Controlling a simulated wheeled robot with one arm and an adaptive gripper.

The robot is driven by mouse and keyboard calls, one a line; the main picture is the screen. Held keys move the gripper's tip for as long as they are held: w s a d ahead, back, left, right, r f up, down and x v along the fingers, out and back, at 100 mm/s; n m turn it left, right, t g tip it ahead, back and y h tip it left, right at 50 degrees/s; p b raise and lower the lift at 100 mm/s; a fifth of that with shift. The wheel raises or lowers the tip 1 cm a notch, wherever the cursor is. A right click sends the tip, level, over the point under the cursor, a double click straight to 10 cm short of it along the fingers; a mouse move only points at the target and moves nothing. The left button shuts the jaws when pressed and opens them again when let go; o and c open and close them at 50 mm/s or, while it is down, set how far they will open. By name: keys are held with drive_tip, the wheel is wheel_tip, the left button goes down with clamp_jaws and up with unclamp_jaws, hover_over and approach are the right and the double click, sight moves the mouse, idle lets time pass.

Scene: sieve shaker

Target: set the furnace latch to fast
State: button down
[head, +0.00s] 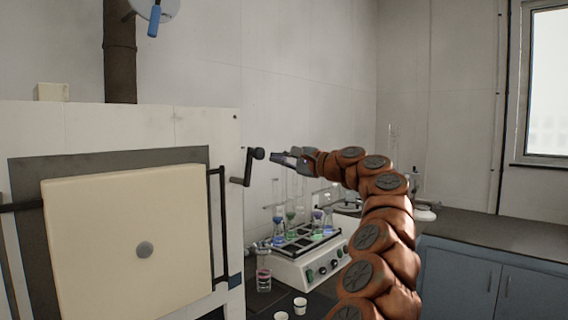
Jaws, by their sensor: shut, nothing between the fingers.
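The furnace (180,122) stands at the left, with a cream door (100,220) that looks closed in its dark frame. I cannot tell whether the fingertips touch the knob; a small gap seems to show.
A white shaker (310,265) with several flasks stands on the dark bench below my gripper. Small white cups (300,306) and a glass with pink liquid (263,280) stand in front of it. A black vertical bar (222,225) runs beside the door.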

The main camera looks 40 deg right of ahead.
drive_tip(key=shift+a+r, duration=0.2)
drive_tip(key=shift+a, duration=0.55)
drive_tip(key=shift+a, duration=0.1)
drive_tip(key=shift+a+r+n+b, duration=0.1)
drive_tip(key=shift+n+b, duration=0.25)
drive_tip(key=shift+n, duration=0.35)
